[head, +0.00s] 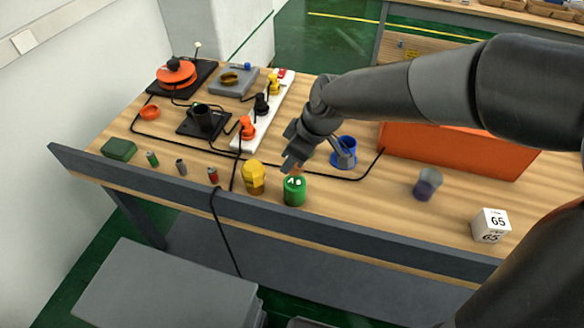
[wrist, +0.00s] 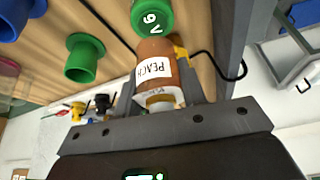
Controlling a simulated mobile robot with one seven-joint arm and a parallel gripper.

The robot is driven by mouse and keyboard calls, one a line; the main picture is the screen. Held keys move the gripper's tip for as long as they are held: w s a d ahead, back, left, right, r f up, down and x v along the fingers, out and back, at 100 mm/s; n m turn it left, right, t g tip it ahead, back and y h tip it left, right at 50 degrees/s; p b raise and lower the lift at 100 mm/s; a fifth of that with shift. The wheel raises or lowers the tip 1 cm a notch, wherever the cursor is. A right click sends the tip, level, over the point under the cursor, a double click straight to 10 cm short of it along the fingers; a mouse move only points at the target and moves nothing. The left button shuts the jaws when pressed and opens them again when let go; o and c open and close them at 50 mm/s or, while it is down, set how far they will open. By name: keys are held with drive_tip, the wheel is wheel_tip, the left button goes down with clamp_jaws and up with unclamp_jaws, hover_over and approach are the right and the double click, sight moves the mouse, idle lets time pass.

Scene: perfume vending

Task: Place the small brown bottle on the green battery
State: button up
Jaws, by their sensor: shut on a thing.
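The small brown bottle (wrist: 155,50), with a white PEACH label, is between the two fingers of my gripper (wrist: 158,78) in the wrist view. My gripper is shut on it. In the head view my gripper (head: 291,164) points down just above the green battery (head: 294,191), and the bottle is mostly hidden there. The green battery is a short upright cylinder with white marks near the table's front edge. In the wrist view the battery (wrist: 152,16) lies right at the bottle's far end. I cannot tell whether they touch.
A yellow faceted object (head: 253,177) stands close to the left of the battery. A blue cup-like piece (head: 344,152) is behind to the right. An orange box (head: 455,152), a translucent cup (head: 427,184) and a white cube (head: 490,226) are at the right. A black cable crosses the table.

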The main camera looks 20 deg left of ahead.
drive_tip(key=shift+a+f, duration=0.1)
drive_tip(key=shift+f, duration=2)
drive_tip(key=shift+f, duration=0.15)
drive_tip(key=o, duration=1)
drive_tip(key=shift+v, duration=6.15)
drive_tip(key=shift+a, duration=0.15)
